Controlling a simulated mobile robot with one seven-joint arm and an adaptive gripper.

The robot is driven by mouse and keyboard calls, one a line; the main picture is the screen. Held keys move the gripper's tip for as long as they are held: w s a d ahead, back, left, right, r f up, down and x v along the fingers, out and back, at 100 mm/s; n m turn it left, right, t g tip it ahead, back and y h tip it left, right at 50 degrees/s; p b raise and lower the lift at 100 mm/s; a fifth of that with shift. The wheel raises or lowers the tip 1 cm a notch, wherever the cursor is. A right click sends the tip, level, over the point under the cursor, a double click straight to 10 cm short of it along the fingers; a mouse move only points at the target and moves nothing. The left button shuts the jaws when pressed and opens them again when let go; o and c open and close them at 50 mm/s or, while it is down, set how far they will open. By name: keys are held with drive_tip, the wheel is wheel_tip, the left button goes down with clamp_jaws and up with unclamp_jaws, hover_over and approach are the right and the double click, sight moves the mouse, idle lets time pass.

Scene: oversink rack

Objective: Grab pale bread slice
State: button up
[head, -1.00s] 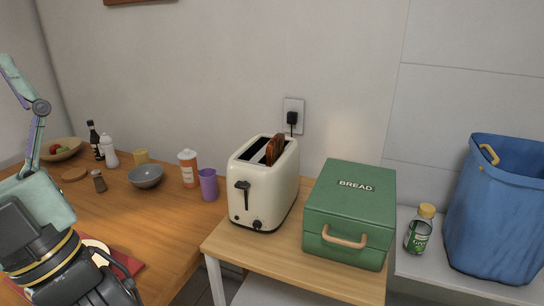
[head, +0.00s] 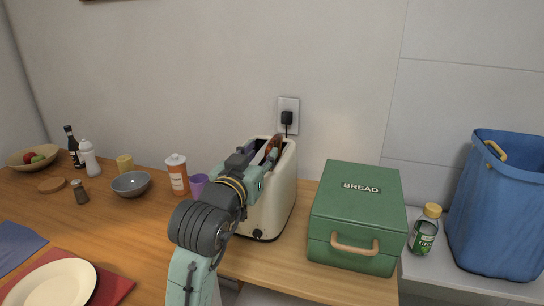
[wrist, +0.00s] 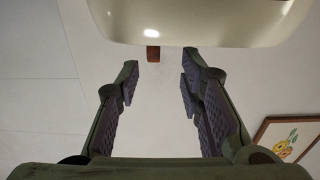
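A cream toaster (head: 276,205) stands on the small wooden table in the head view. A dark brown toast slice (head: 273,147) sticks up from its slot. I see no pale bread slice; the arm hides much of the toaster's top and front. My gripper (head: 244,150) is above the toaster's near left part, left of the brown slice. In the wrist view my gripper (wrist: 157,84) is open, with nothing between its fingers. The toaster's edge (wrist: 200,32) lies beyond the fingertips there, with a small brown piece (wrist: 153,54) showing past it.
A green bread box (head: 358,215) stands shut right of the toaster. A bottle (head: 424,230) and a blue bin (head: 497,205) are farther right. A purple cup (head: 198,184), an orange-labelled container (head: 177,174) and a grey bowl (head: 131,184) stand left. A white plate (head: 50,284) is at lower left.

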sight(271, 144)
drive_tip(key=shift+d+p+x, duration=0.15)
drive_tip(key=shift+p+x, duration=0.45)
drive_tip(key=shift+x, duration=0.9)
drive_tip(key=shift+d+p+x, duration=0.15)
drive_tip(key=shift+p+x, duration=0.4)
drive_tip(key=shift+x, duration=0.95)
drive_tip(key=shift+s+r, duration=0.1)
drive_tip(key=shift+s, duration=0.05)
drive_tip(key=shift+c, duration=0.5)
clamp_jaws()
